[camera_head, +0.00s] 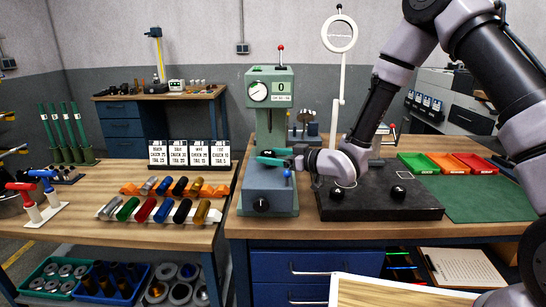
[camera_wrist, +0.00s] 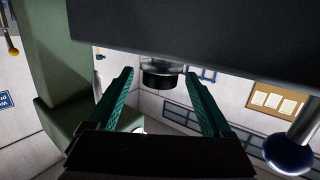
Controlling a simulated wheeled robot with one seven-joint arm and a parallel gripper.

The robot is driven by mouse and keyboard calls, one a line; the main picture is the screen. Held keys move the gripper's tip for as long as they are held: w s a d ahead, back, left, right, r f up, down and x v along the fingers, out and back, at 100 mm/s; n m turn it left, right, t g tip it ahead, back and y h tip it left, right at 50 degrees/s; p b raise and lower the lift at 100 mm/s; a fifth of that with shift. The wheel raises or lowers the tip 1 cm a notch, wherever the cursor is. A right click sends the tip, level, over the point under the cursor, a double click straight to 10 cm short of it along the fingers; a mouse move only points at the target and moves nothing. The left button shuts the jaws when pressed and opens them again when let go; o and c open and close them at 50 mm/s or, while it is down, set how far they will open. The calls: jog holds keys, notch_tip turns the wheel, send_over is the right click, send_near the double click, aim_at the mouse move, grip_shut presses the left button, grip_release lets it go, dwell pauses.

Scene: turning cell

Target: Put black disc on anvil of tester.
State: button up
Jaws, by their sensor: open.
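The grey-green tester (camera_head: 285,77) stands on the right bench, with a dial and a display on its head. My gripper (camera_head: 264,157) reaches in from the right, between the tester's head and its base (camera_head: 268,200). In the wrist view, which looks upside down, my teal fingers (camera_wrist: 159,74) are open and spread. A short black disc (camera_wrist: 158,81) shows between the fingertips, with a gap on each side. It appears to sit against a shiny metal stub, likely the anvil (camera_wrist: 160,62), on the tester's dark base. In the head view my fingers hide the disc and anvil.
A blue-knobbed lever (camera_head: 288,173) stands close to my gripper; its knob also shows in the wrist view (camera_wrist: 288,154). A dark plate (camera_head: 385,208) with black knobs lies right of the tester. Green, red and orange trays (camera_head: 472,163) stand behind. Coloured cylinders (camera_head: 165,210) lie on the left bench.

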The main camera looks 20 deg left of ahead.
jog(key=v, duration=1.2)
jog(key=w+d+r+m+t+h, duration=0.2)
jog(key=w+d+r+h, duration=0.15)
jog(key=d, duration=0.25)
jog(key=w+d+r+m+t+h, duration=0.25)
jog(key=w+d+h, duration=0.2)
jog(key=d, duration=0.25)
jog(key=d+r+m+h, duration=0.45)
jog(key=d+r, duration=0.35)
jog(key=d, duration=0.4)
jog(key=s+d+r+m+g+h, duration=0.1)
jog(key=s+d+r+m+h, duration=0.1)
jog(key=s+d+r+m, duration=0.5)
jog(key=s+d+r+m+g+y, duration=0.1)
jog(key=s+r+m+g, duration=0.1)
jog(key=s, duration=1.3)
jog(key=shift+d+r, duration=0.2)
jog(key=shift+r, duration=0.2)
